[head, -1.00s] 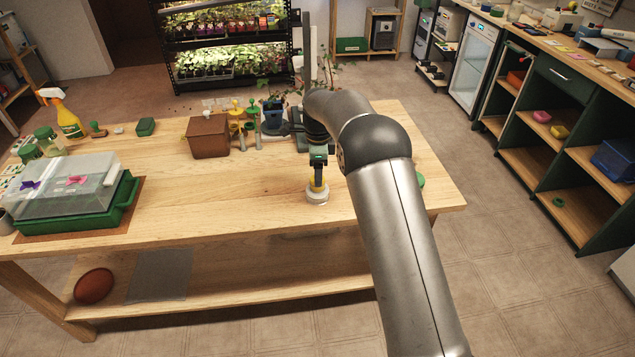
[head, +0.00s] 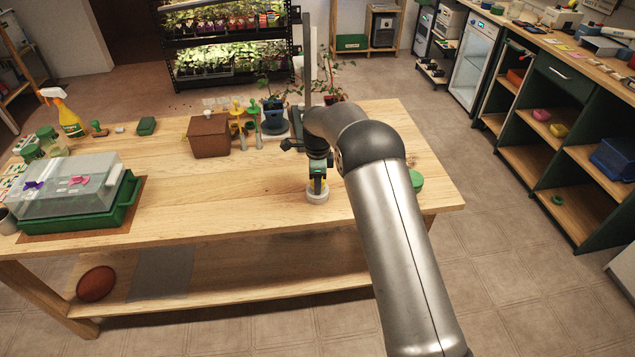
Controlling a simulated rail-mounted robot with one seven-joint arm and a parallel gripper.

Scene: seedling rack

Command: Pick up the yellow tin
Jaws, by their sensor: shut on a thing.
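The yellow tin (head: 323,185) stands at the front of the wooden bench, on or just above a round white base (head: 317,196). Only slivers of its yellow side show. My gripper (head: 317,186) points down over it and is shut on it, with the fingers hiding most of the tin. I cannot tell whether the tin touches the white base or is lifted off it.
A brown box (head: 209,135) and small tools stand behind to the left. A green tray with a clear lid (head: 75,190) sits at the left end. A green round thing (head: 416,181) lies to the right, partly behind my arm. The bench's middle left is clear.

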